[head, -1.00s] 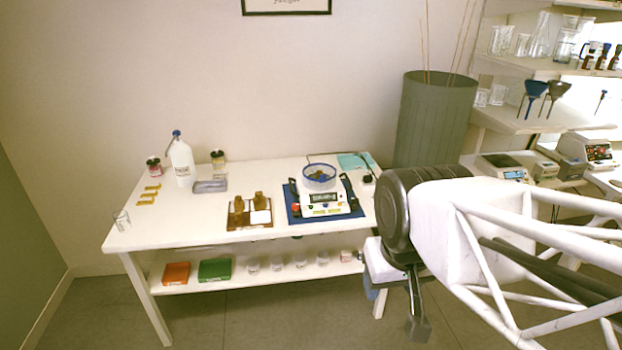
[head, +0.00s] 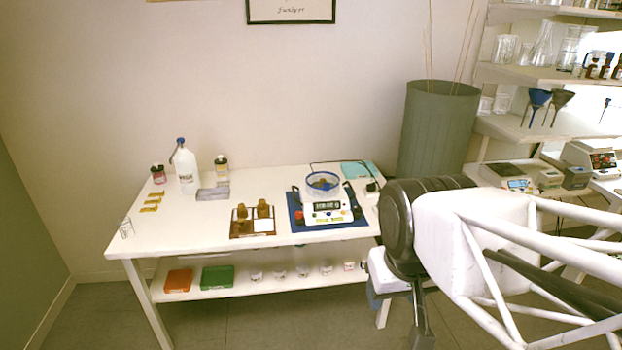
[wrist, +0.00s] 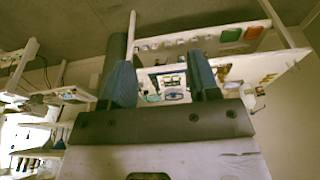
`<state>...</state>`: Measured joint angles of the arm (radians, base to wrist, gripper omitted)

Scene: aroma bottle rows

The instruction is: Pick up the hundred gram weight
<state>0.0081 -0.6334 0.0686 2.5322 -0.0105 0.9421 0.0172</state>
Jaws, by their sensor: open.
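Two brass-coloured weights stand upright on a small wooden tray (head: 236,235) on the white table: a left weight (head: 241,213) and a right weight (head: 263,209). I cannot read which one is the hundred gram weight. A digital balance (head: 326,213) on a blue mat (head: 296,218) holds a clear blue-rimmed bowl (head: 314,190) with something brownish inside. My gripper (wrist: 160,62) is open and empty in the wrist view, its blue fingers apart with the table beyond them. In the head view it hangs beside the table's right end, partly hidden by my arm, well away from the weights.
A white bottle (head: 186,170), dark jars, yellow pieces (head: 152,202) and a glass beaker (head: 126,228) stand on the table's left. A lower shelf holds red and green boxes and several small jars. A green bin (head: 437,125) stands behind the table's right end.

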